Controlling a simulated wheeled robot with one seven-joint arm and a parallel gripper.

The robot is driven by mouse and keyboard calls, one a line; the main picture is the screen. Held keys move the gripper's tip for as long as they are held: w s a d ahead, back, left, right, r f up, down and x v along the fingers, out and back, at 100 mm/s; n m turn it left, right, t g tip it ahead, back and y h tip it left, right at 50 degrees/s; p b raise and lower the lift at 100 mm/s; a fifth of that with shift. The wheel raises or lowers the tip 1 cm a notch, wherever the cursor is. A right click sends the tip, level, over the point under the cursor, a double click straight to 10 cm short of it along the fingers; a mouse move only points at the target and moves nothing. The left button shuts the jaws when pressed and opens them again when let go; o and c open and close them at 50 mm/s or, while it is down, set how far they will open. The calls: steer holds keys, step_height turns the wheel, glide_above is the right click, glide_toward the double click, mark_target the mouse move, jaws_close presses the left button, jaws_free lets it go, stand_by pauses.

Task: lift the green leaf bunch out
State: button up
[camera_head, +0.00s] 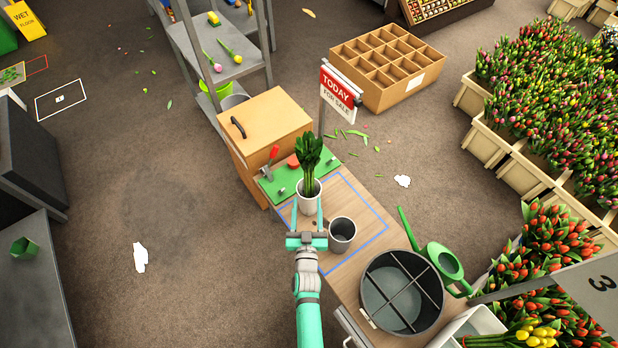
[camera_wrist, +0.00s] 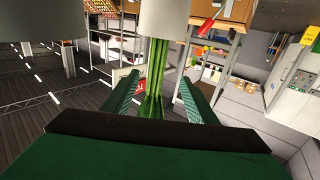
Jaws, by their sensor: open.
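The green leaf bunch (camera_head: 310,158) stands upright in a white vase (camera_head: 310,198) on the wooden bench. In the wrist view its stems (camera_wrist: 156,75) show between my fingers, with part of the white vase (camera_wrist: 176,18) at the top edge. My gripper (camera_head: 308,205) is open, its two teal fingers on either side of the vase in the head view. In the wrist view my gripper (camera_wrist: 160,80) has clear gaps between the stems and both fingers. I cannot tell how deep the stems sit between them.
A grey cup (camera_head: 342,235) stands just right of my gripper, inside a blue outline. A divided round bucket (camera_head: 375,296) and a green watering can (camera_head: 449,268) are further right. A red sign (camera_head: 340,90) and a green mat (camera_head: 286,186) with tools are behind the vase.

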mark_target(309, 184)
steer(key=w, duration=1)
steer(key=shift+w+d, duration=0.2)
steer(key=shift+w, duration=0.15)
steer(key=shift+s+d, duration=0.1)
steer(key=shift+s, duration=0.1)
steer(key=shift+c, duration=0.4)
steer(key=shift+r, duration=0.1)
steer(key=c, duration=1.2)
steer(key=shift+w, duration=0.1)
